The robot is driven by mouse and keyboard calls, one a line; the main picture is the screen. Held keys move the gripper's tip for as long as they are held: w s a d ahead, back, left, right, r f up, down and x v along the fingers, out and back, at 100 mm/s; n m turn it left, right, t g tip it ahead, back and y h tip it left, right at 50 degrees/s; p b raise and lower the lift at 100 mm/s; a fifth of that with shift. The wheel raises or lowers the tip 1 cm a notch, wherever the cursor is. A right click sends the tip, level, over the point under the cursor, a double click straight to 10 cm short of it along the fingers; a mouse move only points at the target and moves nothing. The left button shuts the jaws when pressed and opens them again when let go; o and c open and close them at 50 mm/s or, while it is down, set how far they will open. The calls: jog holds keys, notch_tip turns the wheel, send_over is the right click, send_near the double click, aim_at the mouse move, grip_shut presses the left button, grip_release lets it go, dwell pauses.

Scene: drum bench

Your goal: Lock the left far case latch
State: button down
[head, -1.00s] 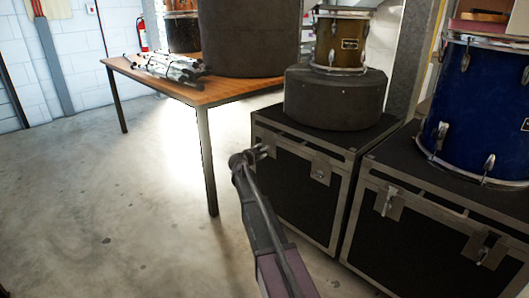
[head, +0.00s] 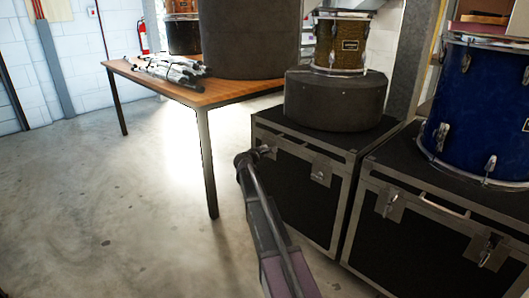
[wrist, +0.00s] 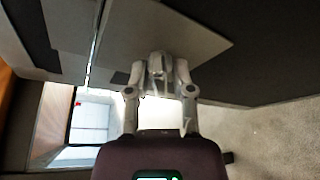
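The far black case (head: 300,190) has grey metal edging and two front latches. Its left latch (head: 266,151) is at the upper left of the front, mostly covered by my gripper (head: 256,154). Its right latch (head: 321,171) is in plain sight. In the wrist view, the left latch (wrist: 157,66) stands out from its grey metal plate (wrist: 195,38), between the two fingers of my gripper (wrist: 158,78). The fingers look apart, with small gaps on either side of the latch. Whether they touch it is unclear.
A dark round drum case (head: 335,98) and a gold drum (head: 341,45) stand on the far case. A nearer case (head: 420,235) with a blue drum (head: 475,110) stands to the right. A wooden table (head: 185,92) is behind to the left. The floor at left is clear.

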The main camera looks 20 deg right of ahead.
dwell(0.4)
jog(key=n+g+p, duration=0.2)
jog(key=n, duration=0.2)
jog(key=shift+g, duration=0.3)
jog(key=n+g+p, duration=0.1)
jog(key=n+g, duration=0.1)
jog(key=n, duration=0.2)
jog(key=shift+s+d+g+h, duration=0.1)
jog(key=shift+g+h, duration=0.2)
jog(key=shift+g, duration=0.1)
dwell(0.3)
jog(key=c, duration=0.7)
grip_release()
